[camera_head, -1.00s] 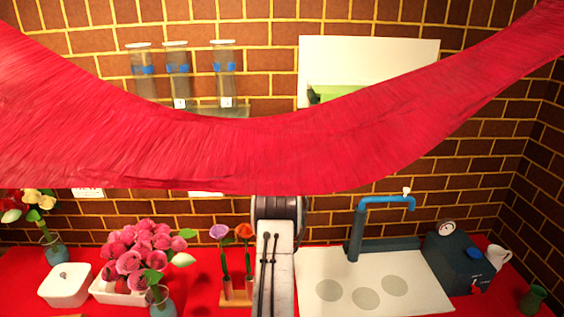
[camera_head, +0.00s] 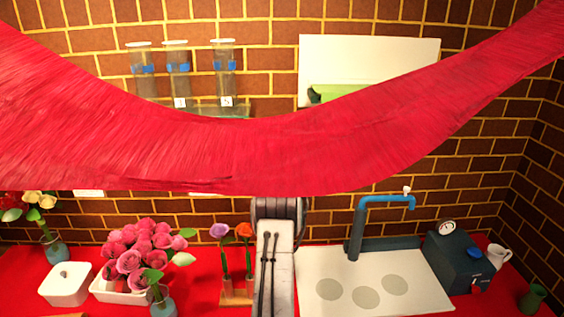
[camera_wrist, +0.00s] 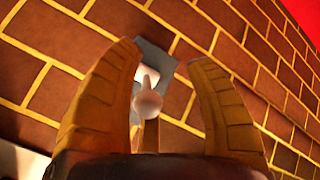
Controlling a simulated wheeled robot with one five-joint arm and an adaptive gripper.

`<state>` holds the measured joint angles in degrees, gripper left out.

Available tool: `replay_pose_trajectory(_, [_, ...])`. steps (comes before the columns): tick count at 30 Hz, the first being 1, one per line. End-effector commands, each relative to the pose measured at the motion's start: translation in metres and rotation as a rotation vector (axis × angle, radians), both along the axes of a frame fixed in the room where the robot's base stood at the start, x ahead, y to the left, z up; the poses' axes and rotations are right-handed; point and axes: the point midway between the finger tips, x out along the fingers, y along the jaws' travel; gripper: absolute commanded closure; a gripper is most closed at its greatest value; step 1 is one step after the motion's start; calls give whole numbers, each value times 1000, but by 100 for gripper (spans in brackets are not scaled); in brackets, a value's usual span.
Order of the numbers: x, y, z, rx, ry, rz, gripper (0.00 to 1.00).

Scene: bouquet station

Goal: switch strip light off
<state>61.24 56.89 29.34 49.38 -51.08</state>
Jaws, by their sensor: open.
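A switch with a pale rounded toggle (camera_wrist: 148,102) on a grey plate (camera_wrist: 152,62) is on the brick wall in the wrist view. My gripper (camera_wrist: 164,55) is open, with one finger on either side of the toggle in the picture. Nothing is held between the fingers. I cannot tell whether the gripper touches the toggle. In the head view my arm stands in the middle, and the gripper and switch cannot be made out there. I cannot make out the strip light itself in either view.
A red drape (camera_head: 240,150) hangs across the head view and hides part of the wall. Below are pink flowers (camera_head: 135,255), two flowers in a wooden stand (camera_head: 236,297), a blue tap (camera_head: 385,200) and a dark box with a dial (camera_head: 460,262). Clear tubes (camera_head: 178,75) stand above.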

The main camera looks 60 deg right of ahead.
Motion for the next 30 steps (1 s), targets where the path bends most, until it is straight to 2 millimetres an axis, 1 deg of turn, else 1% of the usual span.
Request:
replay_pose_trajectory(8, [-1,2,3,-1,0,0,51])
replay_pose_trajectory(17, [-10,16,21,-1,-1,-1,51])
replay_pose_trajectory(27, [-27,48,57,-2,-1,0,51])
replay_pose_trajectory(30, [-31,56,66,-1,-1,0,51])
